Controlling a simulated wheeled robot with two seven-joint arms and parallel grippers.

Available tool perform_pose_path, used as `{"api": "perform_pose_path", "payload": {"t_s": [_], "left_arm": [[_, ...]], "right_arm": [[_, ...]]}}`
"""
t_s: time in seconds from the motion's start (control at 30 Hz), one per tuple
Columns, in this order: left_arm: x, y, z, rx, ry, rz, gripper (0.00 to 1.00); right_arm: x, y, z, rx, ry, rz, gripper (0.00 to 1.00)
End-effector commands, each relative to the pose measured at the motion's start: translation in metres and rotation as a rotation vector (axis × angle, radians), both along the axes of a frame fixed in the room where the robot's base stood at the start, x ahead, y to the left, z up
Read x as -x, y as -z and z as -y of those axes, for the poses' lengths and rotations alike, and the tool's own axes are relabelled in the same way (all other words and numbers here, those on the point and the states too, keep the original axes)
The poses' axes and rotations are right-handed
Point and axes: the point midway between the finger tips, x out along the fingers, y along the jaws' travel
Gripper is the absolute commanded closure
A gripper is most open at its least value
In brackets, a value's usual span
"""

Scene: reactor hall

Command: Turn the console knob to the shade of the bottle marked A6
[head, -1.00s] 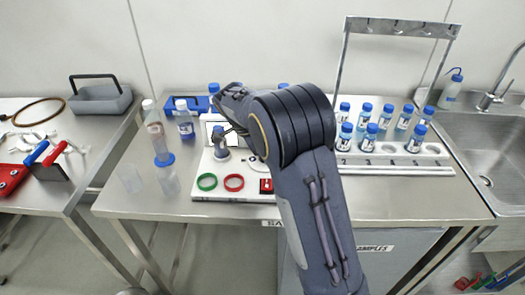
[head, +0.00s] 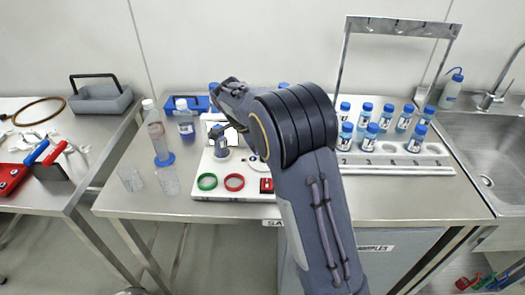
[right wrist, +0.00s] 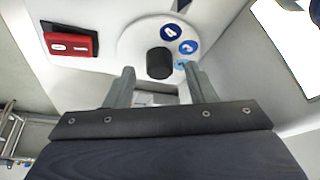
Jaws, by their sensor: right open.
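The white console (head: 205,168) stands on the middle table, partly hidden by my right arm. In the right wrist view, its dark knob (right wrist: 160,63) sits on a round pale dial (right wrist: 132,45), with blue round marks beside it. My right gripper (right wrist: 159,70) is open, its fingertips on either side of the knob in the picture. I cannot tell whether they touch it. Blue-capped bottles (head: 367,137) stand in a white rack (head: 437,161) on the right. Their labels are too small to read, so I cannot pick out A6. My left gripper is out of view.
Green (head: 207,181) and red (head: 234,182) rings lie on the console's front, near a red switch (right wrist: 70,43). Clear cups (head: 168,180) and bottles (head: 157,138) stand to its left. A sink (head: 490,130) is at the right. The table's front right is clear.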

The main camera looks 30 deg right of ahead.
Motion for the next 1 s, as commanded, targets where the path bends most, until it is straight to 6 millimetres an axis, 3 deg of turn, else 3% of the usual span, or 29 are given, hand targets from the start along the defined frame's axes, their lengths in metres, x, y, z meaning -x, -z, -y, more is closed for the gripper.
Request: {"api": "perform_pose_path", "payload": {"t_s": [0.2,0.4,1.0], "left_arm": [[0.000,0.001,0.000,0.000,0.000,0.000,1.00],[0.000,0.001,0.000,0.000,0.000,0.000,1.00],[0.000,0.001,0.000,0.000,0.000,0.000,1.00]], "right_arm": [[-0.003,-0.036,-0.015,0.000,-0.002,0.006,0.50],[-0.004,-0.056,-0.023,-0.001,-0.001,0.003,0.50],[-0.001,-0.059,-0.022,-0.013,-0.007,-0.001,0.50]]}}
